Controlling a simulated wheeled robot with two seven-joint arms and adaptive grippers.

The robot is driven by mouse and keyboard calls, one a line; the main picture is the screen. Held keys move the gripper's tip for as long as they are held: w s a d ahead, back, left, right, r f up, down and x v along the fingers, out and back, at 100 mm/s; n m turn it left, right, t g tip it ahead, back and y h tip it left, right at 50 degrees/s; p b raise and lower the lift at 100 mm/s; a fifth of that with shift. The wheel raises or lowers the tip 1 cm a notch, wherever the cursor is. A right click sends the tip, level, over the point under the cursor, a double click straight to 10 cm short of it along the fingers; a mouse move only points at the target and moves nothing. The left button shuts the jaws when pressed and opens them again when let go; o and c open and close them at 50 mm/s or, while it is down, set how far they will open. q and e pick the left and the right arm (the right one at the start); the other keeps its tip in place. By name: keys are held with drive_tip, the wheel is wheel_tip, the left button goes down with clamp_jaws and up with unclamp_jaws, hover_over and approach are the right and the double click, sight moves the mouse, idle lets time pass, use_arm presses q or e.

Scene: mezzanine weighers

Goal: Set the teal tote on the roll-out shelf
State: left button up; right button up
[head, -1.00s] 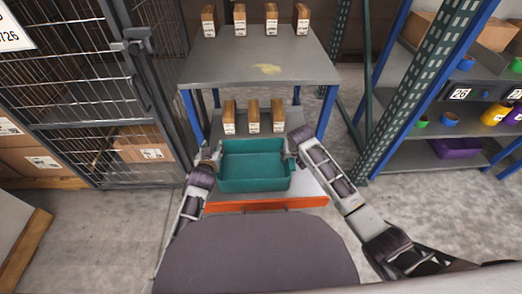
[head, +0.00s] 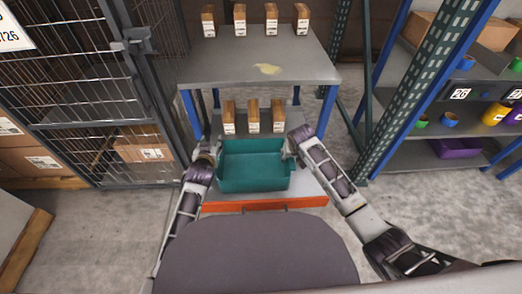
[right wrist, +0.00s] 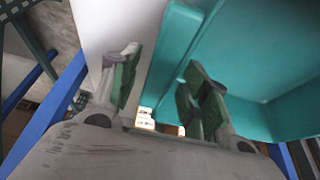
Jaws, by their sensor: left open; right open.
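The teal tote (head: 253,183) is an open, empty bin. It appears to sit level on the pulled-out roll-out shelf (head: 309,187), which has an orange front edge (head: 265,205). My left gripper (head: 213,153) is open at the tote's left end; its fingertips are small and partly hidden. My right gripper (head: 287,150) is open at the tote's right end. In the right wrist view, its green-padded fingers (right wrist: 160,88) stand apart, with the tote's wall (right wrist: 172,55) between them or just beside them; I cannot tell if they touch it.
Several brown boxes (head: 253,117) stand behind the tote, and more stand on the upper deck (head: 290,68) above. A green upright (head: 375,140) and a shelf rack with bins are at right. A wire cage (head: 85,90) is at left.

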drive_tip(key=v, duration=1.1)
use_arm(q)
drive_tip(key=shift+s, duration=0.1)
use_arm(e)
drive_tip(key=shift+s, duration=0.2)
idle(0.4)
